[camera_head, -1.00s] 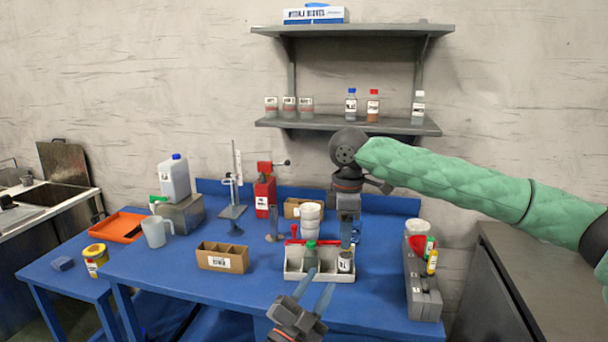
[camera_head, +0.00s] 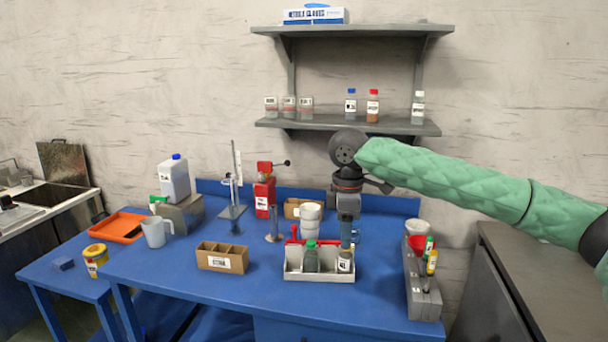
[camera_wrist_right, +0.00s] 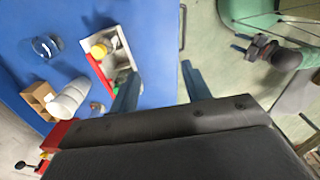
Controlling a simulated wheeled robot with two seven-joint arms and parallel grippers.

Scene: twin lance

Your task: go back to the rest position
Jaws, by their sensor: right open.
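My right gripper (camera_head: 347,232) reaches in from the right and points down just behind or over the right part of a white caddy (camera_head: 318,276); the exact depth is hard to tell. In the right wrist view its two blue fingers (camera_wrist_right: 160,92) are apart with nothing between them. The caddy (camera_wrist_right: 128,52) lies beside the left finger there. A green-capped bottle (camera_head: 311,258) and a labelled bottle (camera_head: 345,261) stand in the caddy. My left gripper is out of the head view.
The blue table (camera_head: 270,300) is clear in front of the caddy. A cardboard divider box (camera_head: 222,258) stands left, a grey rack (camera_head: 423,290) right. White stacked cups (camera_head: 310,220) and a red device (camera_head: 264,192) stand behind. A shelf (camera_head: 345,124) hangs above.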

